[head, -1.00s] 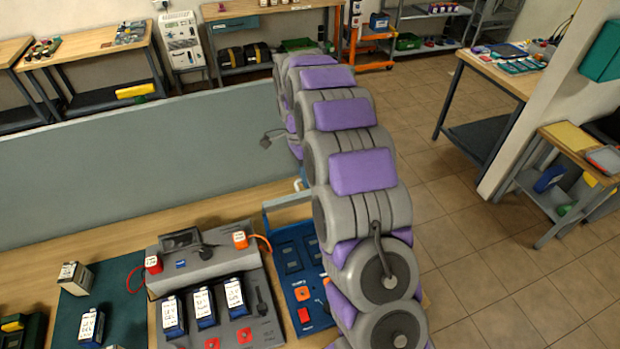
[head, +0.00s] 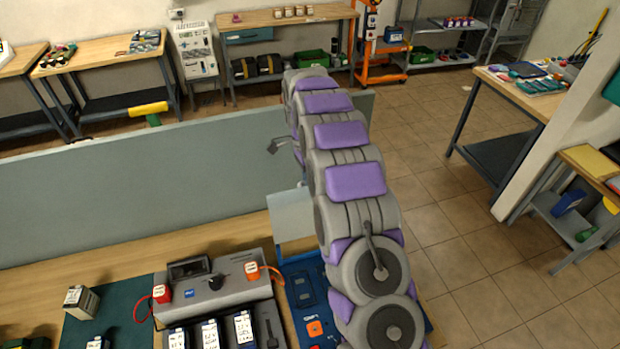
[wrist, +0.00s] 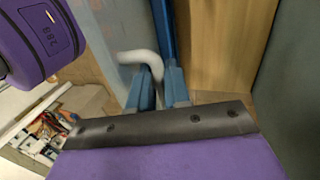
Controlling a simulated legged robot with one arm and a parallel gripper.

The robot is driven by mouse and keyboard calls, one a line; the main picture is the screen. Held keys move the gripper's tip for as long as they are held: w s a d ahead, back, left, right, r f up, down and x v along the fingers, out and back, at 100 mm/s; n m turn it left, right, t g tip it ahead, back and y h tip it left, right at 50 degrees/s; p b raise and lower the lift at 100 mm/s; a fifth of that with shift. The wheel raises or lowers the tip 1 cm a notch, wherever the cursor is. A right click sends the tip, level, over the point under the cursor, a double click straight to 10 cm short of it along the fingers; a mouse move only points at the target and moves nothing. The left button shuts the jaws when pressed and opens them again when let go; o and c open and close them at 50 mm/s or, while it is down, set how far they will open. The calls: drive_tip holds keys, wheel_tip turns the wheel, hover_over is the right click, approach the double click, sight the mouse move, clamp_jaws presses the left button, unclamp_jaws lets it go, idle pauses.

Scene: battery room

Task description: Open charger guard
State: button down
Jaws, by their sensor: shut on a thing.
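The blue charger (head: 303,290) with an orange button lies on the bench, partly hidden by my arm. Its pale, see-through guard (head: 290,214) stands raised at the charger's far end. In the wrist view the guard panel (wrist: 105,35) shows at upper left, with a white bent handle (wrist: 140,57). My gripper (wrist: 159,88) has its two blue fingers closed around the handle's lower end. In the head view my gripper is hidden behind my arm.
A grey battery charging station (head: 215,297) with several batteries stands left of the blue charger. A loose battery (head: 80,300) sits on a green mat. A grey divider panel (head: 120,195) runs behind the bench. Tiled floor to the right is open.

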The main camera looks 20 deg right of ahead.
drive_tip(key=shift+g, duration=0.5)
drive_tip(key=w+p, duration=0.2)
drive_tip(key=p, duration=0.1)
drive_tip(key=w+f+p, duration=0.1)
drive_tip(key=w+p, duration=0.1)
drive_tip(key=p, duration=0.1)
drive_tip(key=shift+a+f, duration=0.1)
drive_tip(key=shift+f, duration=0.1)
drive_tip(key=shift+w+p, duration=0.1)
drive_tip(key=shift+p, duration=0.2)
drive_tip(key=shift+f+p, duration=0.25)
drive_tip(key=shift+p, duration=0.05)
drive_tip(key=c, duration=1.2)
unclamp_jaws()
drive_tip(key=shift+f, duration=0.15)
drive_tip(key=shift+o, duration=0.2)
